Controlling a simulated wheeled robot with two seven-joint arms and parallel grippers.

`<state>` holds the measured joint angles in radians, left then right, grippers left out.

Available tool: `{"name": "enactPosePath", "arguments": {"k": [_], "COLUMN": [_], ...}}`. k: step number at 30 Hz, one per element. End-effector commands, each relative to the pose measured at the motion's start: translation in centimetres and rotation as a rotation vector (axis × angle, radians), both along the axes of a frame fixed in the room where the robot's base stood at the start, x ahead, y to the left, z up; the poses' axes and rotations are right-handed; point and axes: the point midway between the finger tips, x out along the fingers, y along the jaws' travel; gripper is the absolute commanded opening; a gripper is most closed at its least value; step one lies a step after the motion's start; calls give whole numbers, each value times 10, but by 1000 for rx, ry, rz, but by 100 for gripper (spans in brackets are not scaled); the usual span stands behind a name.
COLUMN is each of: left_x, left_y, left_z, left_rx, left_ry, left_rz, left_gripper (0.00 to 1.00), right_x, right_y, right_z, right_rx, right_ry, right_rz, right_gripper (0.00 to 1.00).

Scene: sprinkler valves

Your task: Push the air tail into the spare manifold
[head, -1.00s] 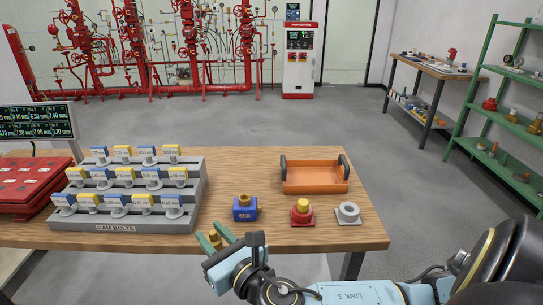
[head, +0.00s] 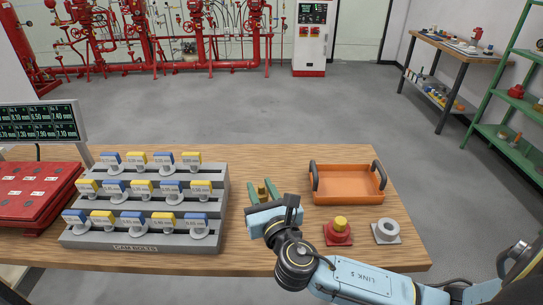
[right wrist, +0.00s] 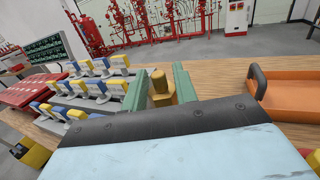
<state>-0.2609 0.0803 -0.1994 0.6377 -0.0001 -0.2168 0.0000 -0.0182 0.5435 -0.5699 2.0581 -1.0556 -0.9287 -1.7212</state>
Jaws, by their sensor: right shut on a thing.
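My right gripper (head: 262,191) is over the table between the bolt rack and the orange tray, its green fingers pointing away from me. It is shut on a brass fitting, which I take to be the air tail (head: 262,193). In the right wrist view the brass air tail (right wrist: 161,91) shows between the two green fingers (right wrist: 160,88). The blue block with a brass top, perhaps the spare manifold, is hidden behind my right gripper and wrist. I cannot tell whether the fitting touches it. My left gripper is not in view.
A grey stepped rack (head: 139,248) of blue and yellow tagged bolts stands left. An orange tray (head: 347,197) is at the back right. A red block with a yellow top (head: 338,235) and a grey ring on a plate (head: 386,231) sit right of my wrist.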

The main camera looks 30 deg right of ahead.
Motion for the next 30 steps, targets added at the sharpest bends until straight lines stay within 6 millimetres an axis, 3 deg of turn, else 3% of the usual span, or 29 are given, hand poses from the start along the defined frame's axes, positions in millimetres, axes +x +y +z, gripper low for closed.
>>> {"name": "enactPosePath", "arguments": {"k": [1,3,6,9,13,21,30], "left_x": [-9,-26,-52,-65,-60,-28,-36], "left_y": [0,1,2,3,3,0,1], "left_z": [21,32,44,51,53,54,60], "left_rx": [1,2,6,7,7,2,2], "left_ry": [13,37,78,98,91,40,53], "left_rz": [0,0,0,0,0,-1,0], "left_gripper": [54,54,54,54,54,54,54], "right_x": [5,10,15,16,17,17,16], "right_y": [-8,-20,-34,-43,-47,-47,-45], "right_z": [14,17,19,18,15,14,13], "right_rx": [4,3,3,2,2,0,-1], "right_ry": [3,8,17,25,29,28,30], "right_rz": [-45,-101,-163,-203,-223,-224,-362], "right_gripper": [0,0,0,0,0,0,0]}}
